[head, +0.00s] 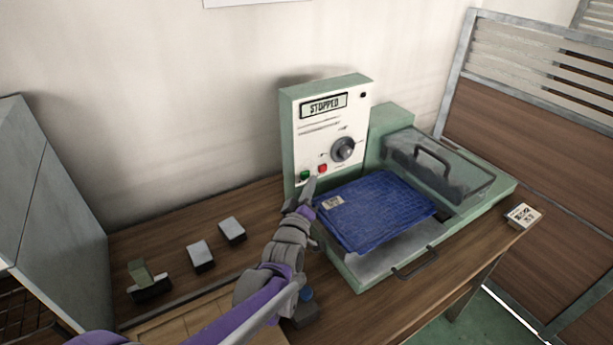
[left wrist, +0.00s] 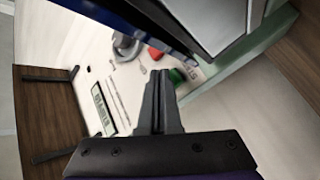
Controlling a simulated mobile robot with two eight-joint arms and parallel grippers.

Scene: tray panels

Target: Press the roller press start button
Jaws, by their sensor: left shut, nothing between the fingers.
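The roller press has a pale green housing (head: 286,136) and a white control panel whose display (head: 324,105) reads STOPPED. Low on the panel sit a green button (head: 305,175) and a red button (head: 322,168), with a dark knob (head: 343,149) to the right. My left gripper (head: 307,186) is shut and empty, its tips just below the green button. In the left wrist view, the shut fingertips (left wrist: 159,76) show right beside the green button (left wrist: 177,76), with the red button (left wrist: 155,53) beyond. I cannot tell whether they touch. My right gripper is not in view.
A blue gridded panel (head: 375,208) lies on the press bed, close to the right of my left gripper. A clear cover with a handle (head: 432,158) stands behind it. Small blocks (head: 200,256) lie on the wooden table at left. A small box (head: 523,216) sits at right.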

